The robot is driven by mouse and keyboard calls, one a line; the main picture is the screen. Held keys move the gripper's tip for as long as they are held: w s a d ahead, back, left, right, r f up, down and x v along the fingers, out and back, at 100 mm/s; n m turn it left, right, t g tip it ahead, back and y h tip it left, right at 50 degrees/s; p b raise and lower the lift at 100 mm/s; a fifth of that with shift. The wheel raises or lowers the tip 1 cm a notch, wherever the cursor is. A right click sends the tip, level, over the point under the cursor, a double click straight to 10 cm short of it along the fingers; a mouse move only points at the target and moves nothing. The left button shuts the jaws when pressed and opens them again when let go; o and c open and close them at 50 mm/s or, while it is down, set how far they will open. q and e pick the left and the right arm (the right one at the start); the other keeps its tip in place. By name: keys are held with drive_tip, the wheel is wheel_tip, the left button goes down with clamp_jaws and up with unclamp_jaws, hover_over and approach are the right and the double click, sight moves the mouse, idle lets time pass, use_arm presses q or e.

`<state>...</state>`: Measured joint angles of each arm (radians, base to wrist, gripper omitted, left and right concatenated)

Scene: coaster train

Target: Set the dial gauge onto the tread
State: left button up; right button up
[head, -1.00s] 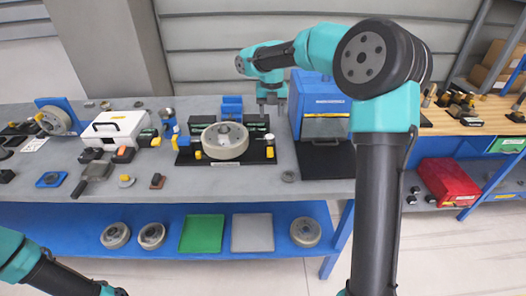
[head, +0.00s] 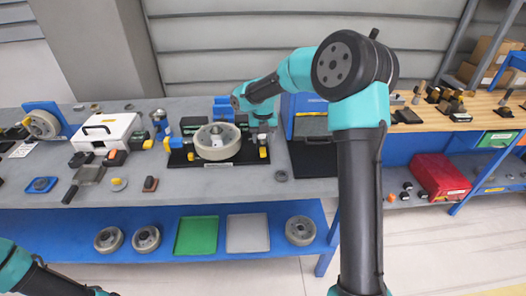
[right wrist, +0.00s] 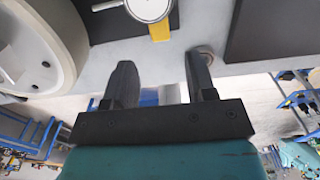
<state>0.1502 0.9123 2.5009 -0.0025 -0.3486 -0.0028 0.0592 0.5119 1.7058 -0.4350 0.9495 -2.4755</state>
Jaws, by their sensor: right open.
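The dial gauge (right wrist: 150,8) has a round white face and a yellow part below it. It is cut off by the top edge of the right wrist view. In the head view it is small at the right end of the black fixture (head: 245,165), with its yellow part (head: 263,153) showing. The grey wheel with the tread (head: 217,142) lies flat on this fixture; its pale rim fills the left of the right wrist view (right wrist: 70,45). My right gripper (right wrist: 162,75) is open and empty, apart from the gauge. My left gripper is out of view.
A blue cabinet (head: 306,105) with a black mat (head: 313,160) stands right of the fixture. A small grey ring (head: 281,176) lies on the bench near the mat. A white case (head: 105,131) and several small tools are at left. Bare bench lies in front of the fixture.

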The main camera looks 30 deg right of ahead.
sight(263, 152)
wheel_tip(263, 152, down, 7)
drive_tip(key=shift+r, duration=0.15)
drive_tip(key=shift+c, duration=0.4)
clamp_jaws()
idle(0.3)
